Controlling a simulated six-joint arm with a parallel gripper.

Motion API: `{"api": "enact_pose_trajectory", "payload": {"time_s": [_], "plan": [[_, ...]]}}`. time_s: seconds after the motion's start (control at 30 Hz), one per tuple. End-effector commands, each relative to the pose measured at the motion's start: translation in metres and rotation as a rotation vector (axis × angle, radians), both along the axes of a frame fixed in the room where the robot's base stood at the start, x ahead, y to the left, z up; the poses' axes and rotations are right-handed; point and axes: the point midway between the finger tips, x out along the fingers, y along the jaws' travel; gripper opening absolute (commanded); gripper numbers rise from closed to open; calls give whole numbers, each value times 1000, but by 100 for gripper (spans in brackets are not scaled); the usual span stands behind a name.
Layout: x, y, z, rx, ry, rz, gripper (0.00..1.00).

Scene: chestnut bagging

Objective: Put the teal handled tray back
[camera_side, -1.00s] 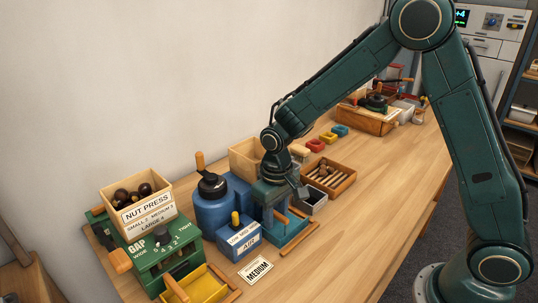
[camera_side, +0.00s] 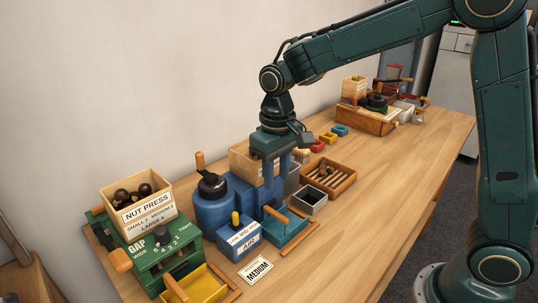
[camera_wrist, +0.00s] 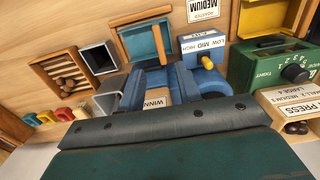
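In the wrist view the teal tray (camera_wrist: 139,42) lies within a wooden frame. My gripper (camera_side: 270,182) is above and behind the tray, apart from it, pointing down. Its two blue fingers also show in the wrist view (camera_wrist: 160,84), spread apart with nothing gripped between them. A labelled wooden box shows behind the fingers.
The blue machine (camera_side: 214,206) with a black cap stands left of my gripper. A grey bin (camera_side: 309,200) and a slatted wooden tray (camera_side: 329,180) stand to the right. The green nut press (camera_side: 160,255) is at front left. The right bench front is clear.

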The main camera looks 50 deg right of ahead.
Motion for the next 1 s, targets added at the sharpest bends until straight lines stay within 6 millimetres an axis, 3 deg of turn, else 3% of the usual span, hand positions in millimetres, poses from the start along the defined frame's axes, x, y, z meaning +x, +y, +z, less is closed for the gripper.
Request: {"api": "enact_pose_trajectory", "payload": {"time_s": [0.67,1.0], "plan": [[-2,-1,4,1,-5,0,34],[-34,-19,40,13,-85,-2,34]]}}
